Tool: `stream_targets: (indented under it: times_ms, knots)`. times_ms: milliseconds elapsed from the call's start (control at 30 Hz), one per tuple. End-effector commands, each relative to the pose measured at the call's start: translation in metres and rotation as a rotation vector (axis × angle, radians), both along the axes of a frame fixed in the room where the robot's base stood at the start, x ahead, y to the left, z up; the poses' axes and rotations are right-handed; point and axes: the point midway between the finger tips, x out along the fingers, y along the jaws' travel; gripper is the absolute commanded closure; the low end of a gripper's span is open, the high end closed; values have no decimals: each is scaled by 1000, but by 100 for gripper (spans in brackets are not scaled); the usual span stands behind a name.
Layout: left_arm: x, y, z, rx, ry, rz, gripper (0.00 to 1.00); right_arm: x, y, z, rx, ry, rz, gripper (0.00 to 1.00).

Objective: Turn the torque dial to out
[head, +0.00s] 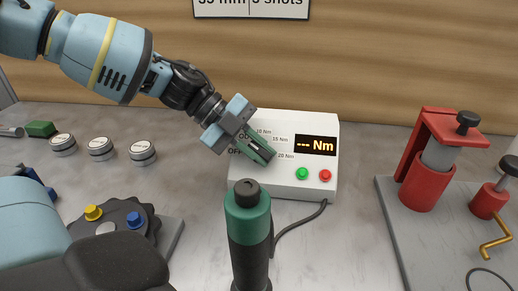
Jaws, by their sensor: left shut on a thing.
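The white control box (300,123) stands at the middle of the bench, with printed labels in Nm and OFF on its face. My left gripper (261,151) reaches in from the upper left and is shut at the labelled part of the face, over the torque dial. The fingers hide the dial, so its pointer does not show. The box's display (316,146) reads dashes and Nm. My right gripper is not in view.
A black and green upright tool (249,235) stands in front of the box, with a cable beside it. A red press (427,160) stands at the right. Several round tins (100,149) sit at left. A dark knobbed fixture (108,226) is at lower left.

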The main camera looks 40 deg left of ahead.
Motion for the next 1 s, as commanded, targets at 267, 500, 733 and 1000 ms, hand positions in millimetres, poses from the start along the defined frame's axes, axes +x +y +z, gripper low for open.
stream_targets:
  times_ms: [267,500,733,1000]
  knots:
    - [1,0,-1,89,56,-114,100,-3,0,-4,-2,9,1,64]
    - [1,0,0,121,75,-158,100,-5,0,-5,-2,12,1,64]
    - [1,0,0,127,79,-166,100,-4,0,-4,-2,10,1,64]
    - [1,0,0,127,78,-166,80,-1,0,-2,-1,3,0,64]
